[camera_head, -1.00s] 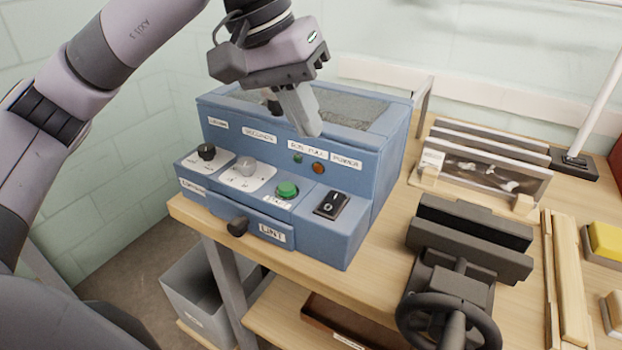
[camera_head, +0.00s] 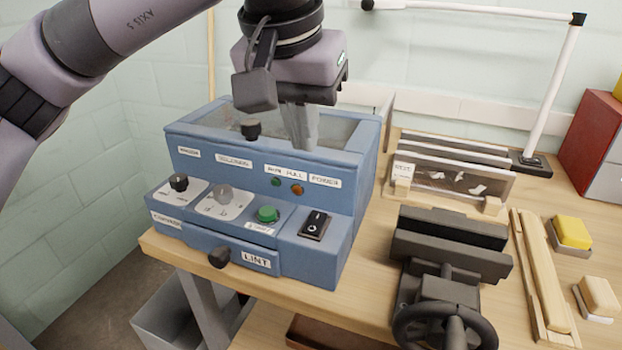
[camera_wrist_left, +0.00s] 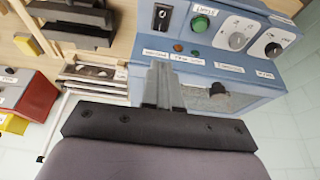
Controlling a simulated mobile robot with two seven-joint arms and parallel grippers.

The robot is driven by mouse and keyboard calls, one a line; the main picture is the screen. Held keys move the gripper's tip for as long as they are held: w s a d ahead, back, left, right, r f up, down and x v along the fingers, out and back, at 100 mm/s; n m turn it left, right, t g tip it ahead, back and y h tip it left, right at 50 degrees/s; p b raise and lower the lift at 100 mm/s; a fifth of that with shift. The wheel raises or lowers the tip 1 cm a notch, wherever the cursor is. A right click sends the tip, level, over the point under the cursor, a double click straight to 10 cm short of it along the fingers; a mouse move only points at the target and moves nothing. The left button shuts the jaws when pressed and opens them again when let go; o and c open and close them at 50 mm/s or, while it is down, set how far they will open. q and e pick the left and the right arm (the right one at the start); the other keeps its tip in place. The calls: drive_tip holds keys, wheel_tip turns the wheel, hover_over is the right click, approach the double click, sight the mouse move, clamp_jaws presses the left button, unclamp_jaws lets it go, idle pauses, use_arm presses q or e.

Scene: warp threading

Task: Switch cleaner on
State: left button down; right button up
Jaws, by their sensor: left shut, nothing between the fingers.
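The cleaner (camera_head: 350,215) is a blue box with a sloped control front, standing at the left end of the wooden bench. Its black power rocker switch (camera_head: 315,225) is at the right of the panel, beside a green button (camera_head: 267,214). The switch also shows in the left wrist view (camera_wrist_left: 162,17). A green lamp and an orange lamp (camera_head: 297,190) sit below the labels. My left gripper (camera_head: 304,146) is shut and empty, pointing down over the box's top, above and behind the switch. In the left wrist view its fingers (camera_wrist_left: 160,72) are together. My right gripper is out of view.
A black vise (camera_head: 440,285) with a handwheel stands right of the cleaner. A rack of panels (camera_head: 455,185) is behind it. A wooden tray, brushes (camera_head: 572,232) and a red cabinet (camera_head: 597,140) lie further right. A grey bin (camera_head: 180,310) is below the bench.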

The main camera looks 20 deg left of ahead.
sight(313, 223)
use_arm(q)
drive_tip(key=x, duration=0.9)
drive_tip(key=s+x, duration=0.1)
drive_tip(key=x, duration=0.3)
drive_tip(key=shift+w+f, duration=0.2)
drive_tip(key=shift+f, duration=0.25)
drive_tip(key=shift+w+f+b, duration=0.1)
drive_tip(key=shift+f+b, duration=0.15)
drive_tip(key=shift+b, duration=0.15)
drive_tip(key=shift+f, duration=0.1)
drive_tip(key=shift+s+b, duration=0.3)
drive_tip(key=shift+s, duration=0.6)
